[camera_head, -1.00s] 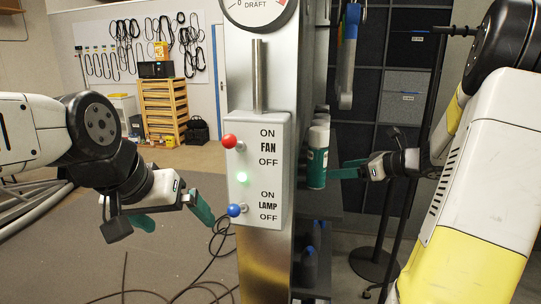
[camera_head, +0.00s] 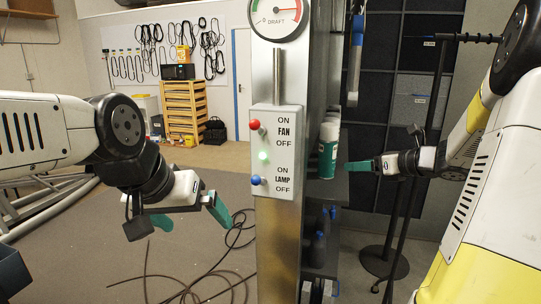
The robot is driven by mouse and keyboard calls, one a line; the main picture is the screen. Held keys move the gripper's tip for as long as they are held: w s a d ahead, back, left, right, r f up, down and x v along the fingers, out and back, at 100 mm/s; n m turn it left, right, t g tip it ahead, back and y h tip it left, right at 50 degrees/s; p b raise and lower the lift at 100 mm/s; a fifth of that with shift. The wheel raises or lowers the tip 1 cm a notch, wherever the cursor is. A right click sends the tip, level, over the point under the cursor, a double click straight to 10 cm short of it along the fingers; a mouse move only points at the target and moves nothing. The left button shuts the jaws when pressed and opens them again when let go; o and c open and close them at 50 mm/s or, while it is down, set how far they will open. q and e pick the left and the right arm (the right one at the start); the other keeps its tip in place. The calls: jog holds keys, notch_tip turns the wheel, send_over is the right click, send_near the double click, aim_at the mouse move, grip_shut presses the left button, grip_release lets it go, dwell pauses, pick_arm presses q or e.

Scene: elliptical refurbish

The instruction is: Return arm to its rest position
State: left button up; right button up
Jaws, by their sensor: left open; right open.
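My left gripper (camera_head: 190,219) is open and empty, with green fingers spread, to the left of the control column and apart from it. My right gripper (camera_head: 362,166) reaches in from the right, its green finger pointing left toward a green and white spray can (camera_head: 328,150). A small gap shows between that finger and the can. The far finger of the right gripper is hard to make out. The can stands upright on a shelf beside the column.
A draft gauge (camera_head: 279,17) is above. Black cables (camera_head: 205,280) lie on the floor. A dark stand (camera_head: 385,262) is at right.

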notch_tip(320, 180, up, 7)
jog(key=w+m+t+h, duration=0.1)
jog(key=m+t+h, duration=0.3)
jog(key=m, duration=0.6)
jog(key=s+r+m+g+h, duration=0.2)
jog(key=s+m+h, duration=0.4)
jog(key=m, duration=0.8)
jog(key=s+a+f+m+g+y, duration=0.2)
jog(key=s+a+m, duration=0.4)
jog(key=s, duration=0.5)
jog(key=s+a+f+m+g+y, duration=0.2)
jog(key=s+a+f+m+g, duration=0.3)
jog(key=s+m, duration=0.5)
jog(key=shift+s+a+f+m+y, duration=0.3)
jog(key=shift+s+a+f, duration=0.25)
jog(key=shift+a+f, duration=0.15)
